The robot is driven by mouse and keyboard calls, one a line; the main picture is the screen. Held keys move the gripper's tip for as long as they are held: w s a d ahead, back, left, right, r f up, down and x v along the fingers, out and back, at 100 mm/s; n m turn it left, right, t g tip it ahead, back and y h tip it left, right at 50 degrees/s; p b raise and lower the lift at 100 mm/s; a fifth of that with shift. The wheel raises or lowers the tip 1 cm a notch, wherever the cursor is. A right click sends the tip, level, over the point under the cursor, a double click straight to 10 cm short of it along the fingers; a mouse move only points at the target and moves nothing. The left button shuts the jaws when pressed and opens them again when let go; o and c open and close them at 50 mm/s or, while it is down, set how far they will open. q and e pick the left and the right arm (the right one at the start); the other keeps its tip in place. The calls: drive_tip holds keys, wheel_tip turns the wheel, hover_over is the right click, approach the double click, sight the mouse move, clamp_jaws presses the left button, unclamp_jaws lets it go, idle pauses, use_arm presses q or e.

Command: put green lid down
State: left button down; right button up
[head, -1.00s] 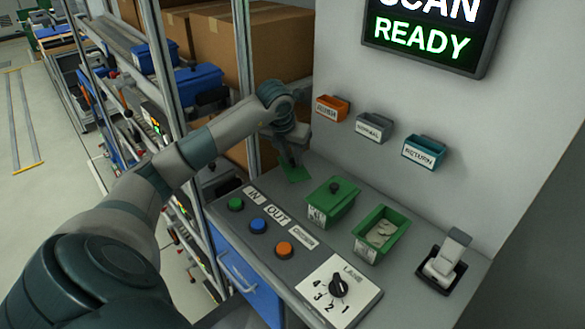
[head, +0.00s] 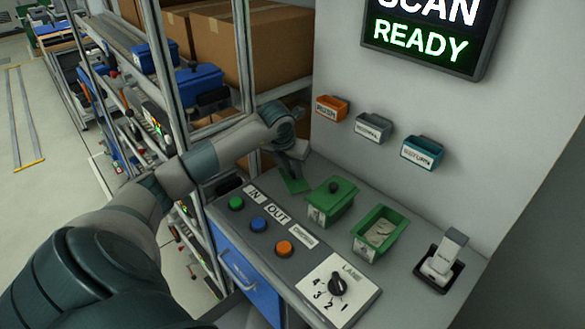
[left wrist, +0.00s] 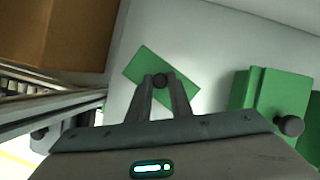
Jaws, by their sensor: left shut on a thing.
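The green lid (head: 292,186) is a flat green plate at the back left of the grey desk top, left of the two green boxes. My left gripper (head: 291,169) is above it, shut on its dark knob. The left wrist view shows the green lid (left wrist: 181,91) below my left gripper (left wrist: 162,84), the knob between the fingertips. The lid is at or just above the desk top; I cannot tell whether it touches. An open green box (head: 361,251) with pale contents stands to the right. My right gripper is not in view.
A lidded green box (head: 322,211) stands between the lid and the open box. Coloured buttons (head: 259,225), a lane dial (head: 337,284) and a scanner in its holder (head: 444,257) are on the desk. Small bins (head: 422,152) hang on the wall. A metal post rises left of the lid.

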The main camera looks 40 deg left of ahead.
sight(289, 185)
use_arm(q)
drive_tip(key=shift+f, duration=0.1)
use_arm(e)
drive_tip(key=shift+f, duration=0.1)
use_arm(q)
drive_tip(key=c, duration=1.6)
unclamp_jaws()
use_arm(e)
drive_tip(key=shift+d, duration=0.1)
